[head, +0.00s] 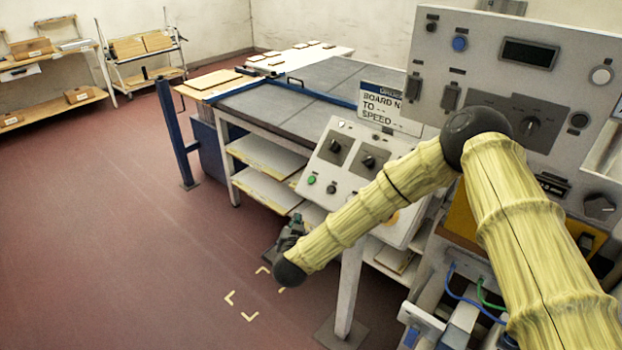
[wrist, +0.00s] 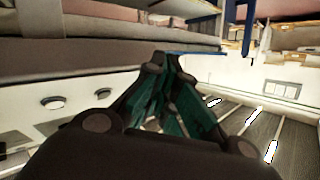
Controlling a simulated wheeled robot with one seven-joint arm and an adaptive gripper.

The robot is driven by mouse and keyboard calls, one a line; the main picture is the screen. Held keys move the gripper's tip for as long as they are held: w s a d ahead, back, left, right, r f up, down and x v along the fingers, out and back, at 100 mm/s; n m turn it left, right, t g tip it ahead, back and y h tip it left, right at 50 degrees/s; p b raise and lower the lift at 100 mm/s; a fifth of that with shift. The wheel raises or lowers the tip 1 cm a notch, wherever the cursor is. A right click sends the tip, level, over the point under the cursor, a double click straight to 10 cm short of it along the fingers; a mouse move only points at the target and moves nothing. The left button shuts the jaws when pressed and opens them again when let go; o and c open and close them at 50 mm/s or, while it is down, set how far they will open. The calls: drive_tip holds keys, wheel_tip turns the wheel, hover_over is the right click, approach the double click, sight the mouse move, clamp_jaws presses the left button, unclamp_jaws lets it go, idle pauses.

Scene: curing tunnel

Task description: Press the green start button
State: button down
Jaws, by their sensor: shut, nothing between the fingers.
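The green start button (head: 311,180) sits on the lower left of a sloped light-grey control panel (head: 345,187) in the head view. A dark button (head: 331,188) is beside it on the right. My gripper (head: 293,226) is below and left of the green button, in front of the panel's lower edge, apart from the button in the picture. My gripper's dark fingers with teal inner faces also show in the wrist view (wrist: 168,62); they are shut and empty. I cannot make out the green button in the wrist view.
Two dark knobs (head: 369,162) sit higher on the sloped panel. A tall grey control cabinet (head: 480,75) stands behind my arm at right. The long conveyor table (head: 310,85) and a blue post (head: 173,135) stand behind. The red floor (head: 110,250) at left is clear.

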sight(311, 180)
drive_tip(key=w+r+m+t+h, duration=0.1)
drive_tip(key=w+r+m+h, duration=0.1)
drive_tip(key=w+r, duration=0.2)
drive_tip(key=w+a+r+m+h+p, duration=0.1)
drive_tip(key=w+r, duration=0.3)
drive_tip(key=r, duration=0.7)
drive_tip(key=shift+m+t+h, duration=0.4)
drive_tip(key=shift+h, duration=0.1)
drive_tip(key=shift+w+f, duration=0.1)
drive_tip(key=shift+w+d+f+b, duration=0.6)
drive_tip(key=shift+w+f, duration=0.2)
drive_tip(key=shift+f, duration=0.2)
drive_tip(key=shift+w+d+f+b, duration=0.55)
drive_tip(key=shift+w+f+b, duration=0.25)
drive_tip(key=shift+f, duration=0.25)
drive_tip(key=shift+w+d+f+b, duration=0.55)
drive_tip(key=shift+w+f, duration=0.3)
drive_tip(key=shift+f, duration=0.15)
drive_tip(key=shift+w+d+f, duration=0.1)
drive_tip(key=shift+f, duration=0.05)
drive_tip(key=shift+w+d+f, duration=0.1)
drive_tip(key=shift+w+f, duration=0.05)
